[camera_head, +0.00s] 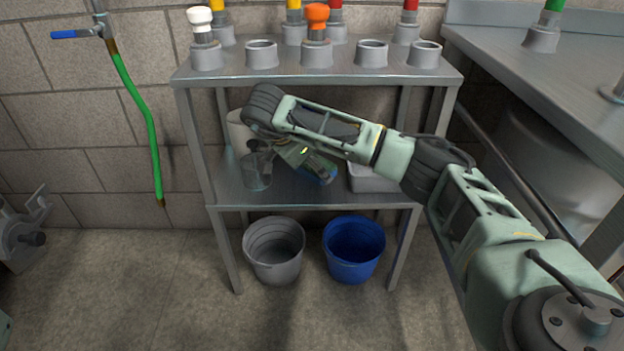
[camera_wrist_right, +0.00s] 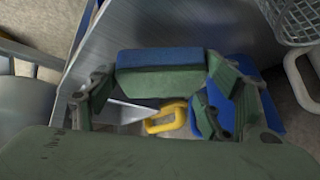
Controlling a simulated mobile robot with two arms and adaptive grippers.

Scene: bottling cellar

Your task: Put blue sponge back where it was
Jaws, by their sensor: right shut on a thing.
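The blue sponge (camera_wrist_right: 160,57), with a green side facing the wrist camera, is between the fingers of my right gripper (camera_wrist_right: 162,78). The gripper is shut on it. In the head view my right gripper (camera_head: 315,165) reaches from the right over the lower shelf (camera_head: 290,197) of the metal rack. A small blue patch shows at its tip. The gripper hides most of the sponge there, so I cannot tell whether it touches the shelf. My left gripper is not in view.
A grey mesh-like cup (camera_head: 256,172) stands close left of the gripper, and a pale tray (camera_head: 372,180) is to its right. The rack's top (camera_head: 335,70) holds several metal cups above my arm. Grey (camera_head: 274,255) and blue (camera_head: 353,252) buckets stand below.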

